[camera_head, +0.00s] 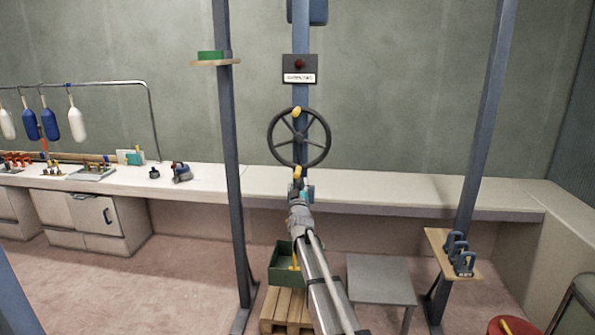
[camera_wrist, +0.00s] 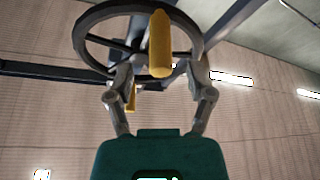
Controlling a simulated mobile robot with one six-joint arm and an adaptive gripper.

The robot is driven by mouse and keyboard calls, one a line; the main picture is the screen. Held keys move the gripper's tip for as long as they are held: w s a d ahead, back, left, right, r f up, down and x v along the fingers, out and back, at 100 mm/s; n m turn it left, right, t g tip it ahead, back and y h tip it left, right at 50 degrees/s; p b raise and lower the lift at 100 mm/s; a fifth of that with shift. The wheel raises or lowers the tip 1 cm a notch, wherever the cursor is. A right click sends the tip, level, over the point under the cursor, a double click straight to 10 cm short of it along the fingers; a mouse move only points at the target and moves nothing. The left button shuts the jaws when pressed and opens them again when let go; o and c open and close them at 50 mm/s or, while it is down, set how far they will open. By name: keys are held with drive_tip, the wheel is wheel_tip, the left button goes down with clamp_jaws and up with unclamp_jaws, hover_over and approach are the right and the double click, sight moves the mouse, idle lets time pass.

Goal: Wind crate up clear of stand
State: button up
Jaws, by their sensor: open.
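A dark handwheel (camera_head: 272,138) with spokes and a yellow crank handle (camera_head: 296,112) at its top is mounted on the blue middle post. In the wrist view, the wheel (camera_wrist: 84,55) fills the upper part and the yellow handle (camera_wrist: 160,42) points toward me. My gripper (camera_head: 298,184) is below the wheel; its fingers (camera_wrist: 161,76) are open, one on each side of the handle's lower end. I cannot tell whether they touch it. A green crate (camera_head: 281,278) with something yellow by it appears low, at a wooden pallet (camera_head: 282,305), partly hidden by my arm.
A grey low table (camera_head: 380,272) stands right of the crate. A box with a red lamp (camera_head: 299,68) is above the wheel. Blue posts (camera_head: 232,150) flank the wheel. A small shelf (camera_head: 436,248) holds blue shackle-like parts. A long white counter (camera_head: 390,190) runs behind.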

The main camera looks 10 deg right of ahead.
sight(298, 172)
drive_tip(key=shift+p+x, duration=0.9)
drive_tip(key=shift+x, duration=2.2)
drive_tip(key=shift+c, duration=0.2)
clamp_jaws()
